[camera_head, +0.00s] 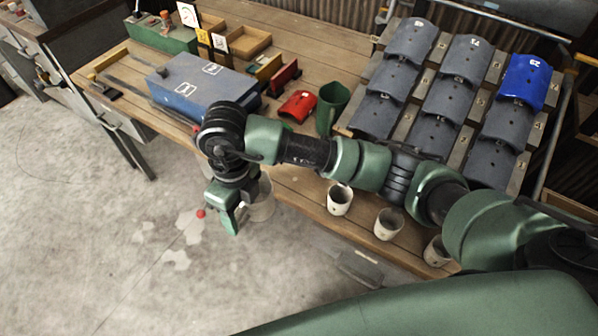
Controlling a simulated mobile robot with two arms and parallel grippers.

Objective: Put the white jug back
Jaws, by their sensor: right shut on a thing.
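My right arm reaches across from the right, and my right gripper (228,208) points down at the table's front edge, left of the middle. It is shut on the pale, whitish jug (262,202), which shows just right of the green fingers. The gripper partly hides the jug, and its grip point is not clear. The jug appears just off the front edge of the wooden table (300,182), over the floor. My left gripper is not in view.
White cups (340,199) (388,223) stand along the table's front edge. A blue box (195,80) is at left, and a rack of grey curved plates (377,112) at right.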

